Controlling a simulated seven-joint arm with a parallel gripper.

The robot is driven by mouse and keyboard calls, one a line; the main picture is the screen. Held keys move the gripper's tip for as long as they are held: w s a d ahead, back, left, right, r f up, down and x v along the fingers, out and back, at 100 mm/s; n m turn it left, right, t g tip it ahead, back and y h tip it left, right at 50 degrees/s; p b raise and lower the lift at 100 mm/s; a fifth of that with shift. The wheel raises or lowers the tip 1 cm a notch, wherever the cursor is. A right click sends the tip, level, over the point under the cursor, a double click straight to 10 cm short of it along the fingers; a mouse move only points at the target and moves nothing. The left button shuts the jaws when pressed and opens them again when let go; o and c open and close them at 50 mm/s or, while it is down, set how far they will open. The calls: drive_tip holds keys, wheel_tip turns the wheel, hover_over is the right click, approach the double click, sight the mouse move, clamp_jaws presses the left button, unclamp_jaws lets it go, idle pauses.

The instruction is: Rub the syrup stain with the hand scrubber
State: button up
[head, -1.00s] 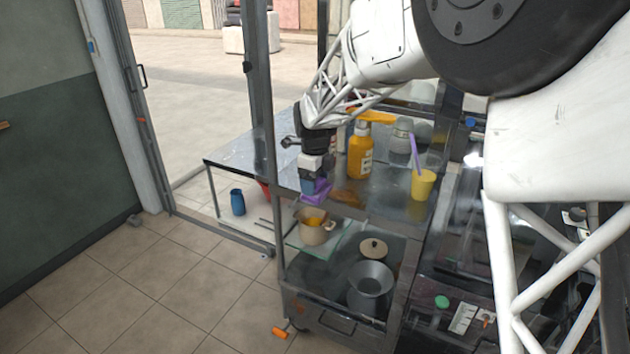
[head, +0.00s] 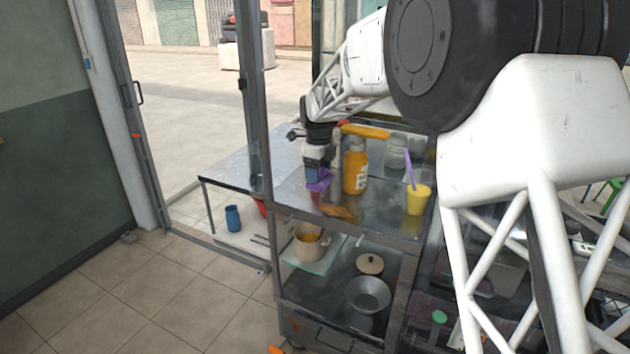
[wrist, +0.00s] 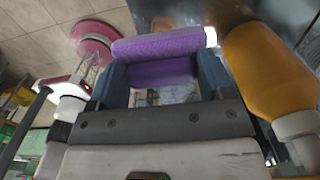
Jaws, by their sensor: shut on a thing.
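A purple hand scrubber (wrist: 165,45) is held between the blue fingers of my gripper (wrist: 160,80) in the wrist view. In the head view my gripper (head: 317,172) points down over the metal counter (head: 380,213), with the purple scrubber (head: 319,184) at its tips. The brown syrup stain (head: 338,208) lies on the counter just in front and to the right of the scrubber. I cannot tell whether the scrubber touches the counter.
An orange bottle (head: 355,172) stands close right of my gripper and shows large in the wrist view (wrist: 265,70). A yellow cup (head: 418,199) with a purple straw and a grey jar (head: 396,152) stand farther right. A beige pot (head: 309,242) sits on a lower shelf.

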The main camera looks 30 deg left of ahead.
drive_tip(key=shift+w+f, duration=0.1)
idle(0.3)
drive_tip(key=shift+f, duration=3.55)
drive_tip(key=shift+d+f, duration=0.15)
drive_tip(key=shift+f, duration=0.15)
drive_tip(key=shift+d+f, duration=0.2)
drive_tip(key=shift+d, duration=1)
drive_tip(key=shift+c, duration=0.3)
drive_tip(key=shift+d, duration=4.65)
drive_tip(key=shift+a, duration=6)
drive_tip(key=shift+r, duration=4.15)
